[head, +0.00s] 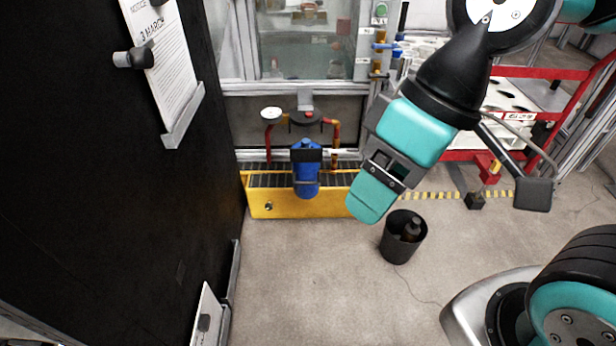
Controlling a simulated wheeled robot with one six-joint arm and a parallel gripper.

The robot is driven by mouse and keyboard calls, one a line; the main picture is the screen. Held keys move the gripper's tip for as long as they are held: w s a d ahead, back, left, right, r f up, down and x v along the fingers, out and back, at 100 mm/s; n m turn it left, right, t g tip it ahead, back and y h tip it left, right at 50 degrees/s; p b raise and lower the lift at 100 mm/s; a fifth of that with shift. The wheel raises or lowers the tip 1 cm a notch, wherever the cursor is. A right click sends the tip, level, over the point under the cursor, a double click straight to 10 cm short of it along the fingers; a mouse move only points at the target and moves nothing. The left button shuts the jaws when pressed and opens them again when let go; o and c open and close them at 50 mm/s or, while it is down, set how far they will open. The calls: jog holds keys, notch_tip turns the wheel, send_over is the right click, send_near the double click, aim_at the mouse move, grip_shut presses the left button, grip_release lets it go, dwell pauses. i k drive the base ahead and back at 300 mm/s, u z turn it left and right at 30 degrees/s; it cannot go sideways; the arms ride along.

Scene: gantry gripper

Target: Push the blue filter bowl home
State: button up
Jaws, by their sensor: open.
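The blue filter bowl (307,180) hangs upright in a dark bracket, below a filter head (306,119) with red and yellow pipes on both sides. The bowl stands in front of a yellow trough (275,203) with a dark grating. Whether the bowl is fully seated in the head cannot be seen. My gripper (368,198) is to the right of the bowl and nearer to me, pointing down and a little left. It is apart from the bowl and holds nothing that I can see. Its fingers overlap from this angle, so the gap between them is hidden.
A black bin (404,238) with a dark bottle stands on the floor below my gripper. A black board (100,200) with papers walls off the left. A red rack (520,72) with white trays stands at right.

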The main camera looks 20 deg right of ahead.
aim_at(306, 175)
jog(key=z, duration=0.35)
jog(key=i, duration=0.95)
jog(key=z, duration=0.05)
